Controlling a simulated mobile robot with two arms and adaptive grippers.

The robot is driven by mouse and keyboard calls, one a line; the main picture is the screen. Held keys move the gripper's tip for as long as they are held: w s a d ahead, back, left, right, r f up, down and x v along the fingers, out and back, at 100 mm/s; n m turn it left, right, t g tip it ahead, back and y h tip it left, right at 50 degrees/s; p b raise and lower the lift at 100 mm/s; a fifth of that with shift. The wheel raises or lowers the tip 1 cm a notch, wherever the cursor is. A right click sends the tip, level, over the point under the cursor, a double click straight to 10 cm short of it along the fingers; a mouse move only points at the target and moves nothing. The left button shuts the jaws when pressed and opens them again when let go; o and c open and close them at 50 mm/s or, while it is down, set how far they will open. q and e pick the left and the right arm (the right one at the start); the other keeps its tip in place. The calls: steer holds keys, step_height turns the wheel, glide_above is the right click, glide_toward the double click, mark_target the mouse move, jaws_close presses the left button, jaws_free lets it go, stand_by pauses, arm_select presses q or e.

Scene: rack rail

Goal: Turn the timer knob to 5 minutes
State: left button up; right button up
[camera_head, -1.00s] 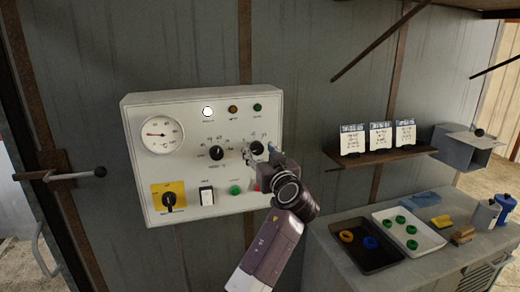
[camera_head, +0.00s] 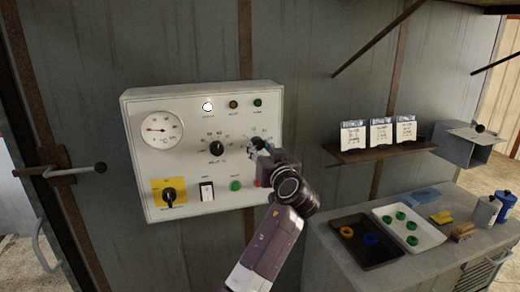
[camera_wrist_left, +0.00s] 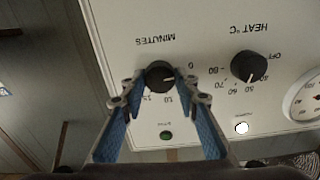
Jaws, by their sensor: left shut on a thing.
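The timer knob (camera_wrist_left: 159,75) is a round black knob on the white control panel, above the word MINUTES, which reads upside down in the left wrist view. My left gripper (camera_wrist_left: 160,88) has its two blue-padded fingers on either side of this knob and is shut on it. A short pale mark shows on the knob, but its exact setting on the partly hidden scale is hard to read. My right gripper is not in view.
The white control panel (camera_head: 190,105) also has a heat knob (camera_head: 216,148), a round gauge (camera_head: 158,129), a yellow-backed switch (camera_head: 169,195), a white rocker switch (camera_head: 206,191) and a green button (camera_head: 235,185). A shelf (camera_head: 370,154) and a bench with trays stand to the right.

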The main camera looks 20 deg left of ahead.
arm_select(q)
steer(key=shift+m+b, duration=0.3)
steer(key=shift+m, duration=3.5)
